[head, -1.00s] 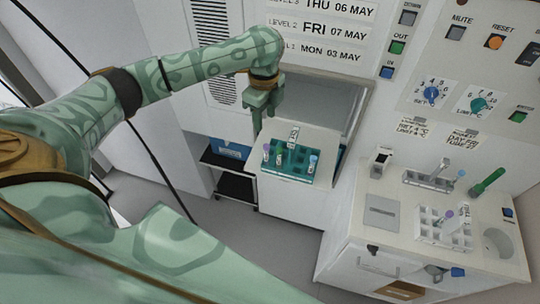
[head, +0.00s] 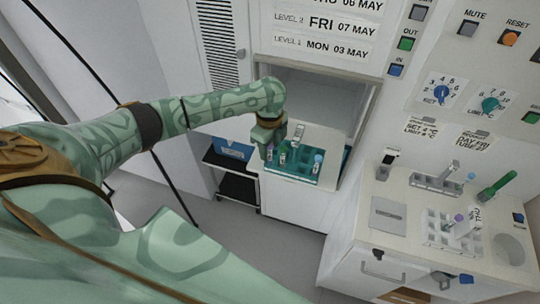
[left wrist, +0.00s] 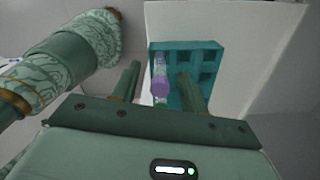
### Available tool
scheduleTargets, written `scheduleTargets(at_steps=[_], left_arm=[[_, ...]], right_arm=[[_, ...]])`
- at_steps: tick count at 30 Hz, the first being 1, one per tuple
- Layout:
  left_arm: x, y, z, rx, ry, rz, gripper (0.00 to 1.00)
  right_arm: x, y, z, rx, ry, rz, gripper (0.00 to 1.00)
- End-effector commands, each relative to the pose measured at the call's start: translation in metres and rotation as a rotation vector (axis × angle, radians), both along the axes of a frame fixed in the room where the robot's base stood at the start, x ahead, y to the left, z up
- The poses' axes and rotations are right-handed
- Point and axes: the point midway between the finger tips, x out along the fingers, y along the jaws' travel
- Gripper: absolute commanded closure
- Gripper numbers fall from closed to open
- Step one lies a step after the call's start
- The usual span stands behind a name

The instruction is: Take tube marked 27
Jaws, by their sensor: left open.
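The teal rack (head: 292,176) stands on the white shelf of the open hatch and holds several tubes. One tube has a blue cap (head: 318,157). My left gripper (head: 269,148) is open, pointing down at the rack's left end. In the left wrist view, a purple-capped tube (left wrist: 160,86) stands between the two open fingers (left wrist: 158,92), and the teal rack (left wrist: 207,45) lies beyond. I cannot tell whether the fingers touch it. No number is readable on any tube. My right gripper is not in view.
A note (head: 474,143) on the panel reads DAY FRI, TUBE 27. Level signs (head: 335,25) hang above the hatch; level 2 reads FRI 07 MAY. The right bench (head: 385,238) carries a white tube block (head: 437,240) and a green handle (head: 497,187). A black cart (head: 236,188) stands below left.

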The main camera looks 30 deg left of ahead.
Motion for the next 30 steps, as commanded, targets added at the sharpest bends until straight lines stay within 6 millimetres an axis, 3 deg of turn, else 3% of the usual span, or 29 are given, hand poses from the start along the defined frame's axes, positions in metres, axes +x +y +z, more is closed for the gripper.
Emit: scheduleTargets(at_steps=[2, 6, 20, 25, 30], left_arm=[[0.000, 0.000, 0.000, 0.000, 0.000, 0.000, 0.59], [0.000, 0.000, 0.001, 0.000, 0.000, 0.000, 0.95], [0.001, 0.000, 0.010, -0.001, -0.002, 0.002, 0.95], [0.001, 0.000, 0.035, -0.001, -0.002, 0.001, 0.95], [-0.022, -0.016, 0.069, -0.001, -0.002, -0.004, 0.95]], right_arm=[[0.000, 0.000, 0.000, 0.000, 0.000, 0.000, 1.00], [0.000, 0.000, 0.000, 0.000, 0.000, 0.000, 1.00], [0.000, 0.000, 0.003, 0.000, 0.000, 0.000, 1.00], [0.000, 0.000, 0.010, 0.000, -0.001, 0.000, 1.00], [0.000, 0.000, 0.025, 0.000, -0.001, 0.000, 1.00]])
